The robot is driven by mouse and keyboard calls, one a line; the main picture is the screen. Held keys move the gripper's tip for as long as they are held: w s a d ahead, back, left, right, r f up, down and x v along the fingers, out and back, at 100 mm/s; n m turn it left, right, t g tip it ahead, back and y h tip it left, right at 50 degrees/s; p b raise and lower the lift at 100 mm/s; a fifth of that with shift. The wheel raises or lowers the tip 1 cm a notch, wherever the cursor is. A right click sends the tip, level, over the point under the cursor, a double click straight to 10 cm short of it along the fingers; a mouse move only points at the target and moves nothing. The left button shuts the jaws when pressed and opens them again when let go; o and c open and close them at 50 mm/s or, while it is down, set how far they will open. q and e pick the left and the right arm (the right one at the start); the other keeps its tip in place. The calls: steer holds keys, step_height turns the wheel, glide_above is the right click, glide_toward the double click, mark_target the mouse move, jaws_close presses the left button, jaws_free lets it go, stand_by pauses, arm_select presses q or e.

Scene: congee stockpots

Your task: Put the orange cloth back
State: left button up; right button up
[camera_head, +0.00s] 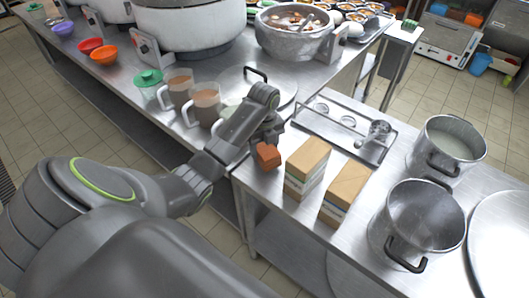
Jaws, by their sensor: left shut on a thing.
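The orange cloth (267,156) is a small folded block in the camera_head view, near the middle. My left gripper (270,138) is shut on it from above. The cloth is over or at the left end of the nearer steel counter (277,193), just left of a tan-topped box stack; I cannot tell whether it touches the counter. The gripper hides the cloth's upper part. My right gripper is not in view.
Two tan-topped stacks (307,165) (345,191) stand close on the right. Two handled brown-filled jugs (206,104) (180,88) stand left of my gripper, near a flat lid with a black handle (256,73).

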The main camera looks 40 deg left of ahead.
arm_select(q)
steer(key=shift+s+f, duration=0.1)
steer(key=shift+f, duration=0.9)
steer(key=o, duration=0.9)
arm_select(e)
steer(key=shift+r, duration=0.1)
